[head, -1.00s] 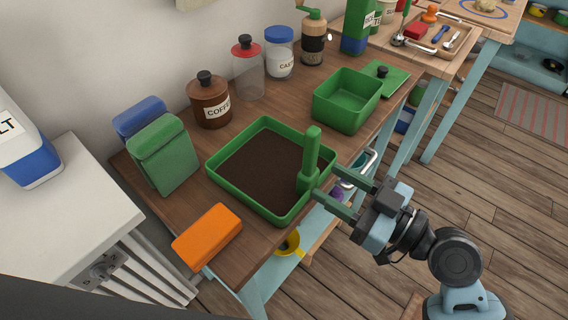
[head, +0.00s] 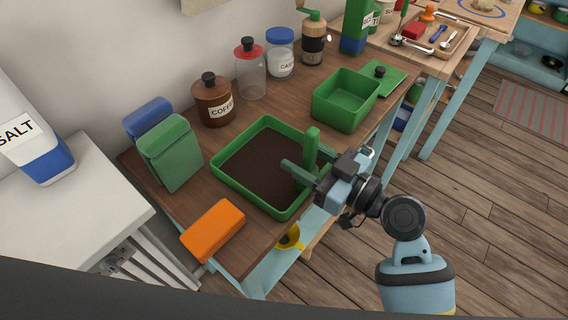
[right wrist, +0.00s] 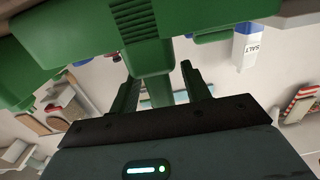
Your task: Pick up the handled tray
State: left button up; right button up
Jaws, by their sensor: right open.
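The handled tray (head: 232,186) is a green, shallow tray with a dark brown filling, on the wooden bench. Its upright green handle (head: 311,144) rises at the right side. My right gripper (head: 304,160) is open at this handle, one finger on the near side and the other partly hidden behind it. In the right wrist view the green handle (right wrist: 150,58) appears between the two open fingers of the gripper (right wrist: 158,76). I cannot tell whether the fingers touch it. My left gripper is not in view.
An orange block (head: 213,230) lies at the bench's front edge. Green (head: 170,155) and blue packs stand left of the tray. A coffee jar (head: 213,103) and other jars stand behind. An open green box (head: 345,100) is to the right. Floor is free beyond my right arm.

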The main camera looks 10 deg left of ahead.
aim_at(309, 128)
jog(key=shift+c, duration=0.5)
grip_shut()
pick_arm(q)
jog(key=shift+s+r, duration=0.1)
pick_arm(e)
jog(key=shift+r, duration=0.15)
